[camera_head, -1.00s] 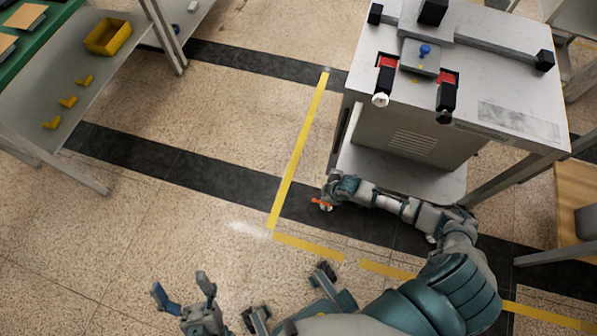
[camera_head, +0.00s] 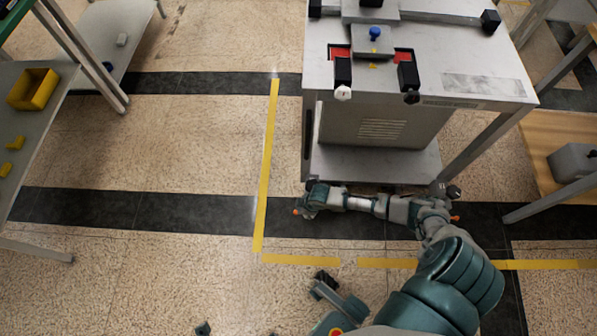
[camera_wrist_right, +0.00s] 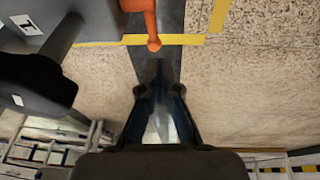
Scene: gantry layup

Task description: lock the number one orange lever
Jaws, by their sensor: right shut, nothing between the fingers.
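In the right wrist view, an orange lever (camera_wrist_right: 146,20) hangs in at the top centre, its rounded end just beyond my fingertips. A grey block with a label marked 1 (camera_wrist_right: 30,22) is at the upper left. My right gripper (camera_wrist_right: 156,70) is shut and empty, apart from the lever's end in the picture. In the head view, my right gripper (camera_head: 306,205) is at the left end of my forearm, low in front of the white bench; a small orange tip shows there. Only a dark tip of my left gripper (camera_head: 203,328) shows at the bottom edge.
The white bench (camera_head: 450,65) carries black clamps and a blue knob (camera_head: 375,33). A large black rounded part (camera_wrist_right: 35,85) is left of my fingers in the wrist view. A yellow bin (camera_head: 33,88) sits on a shelf at the left. The floor between is clear.

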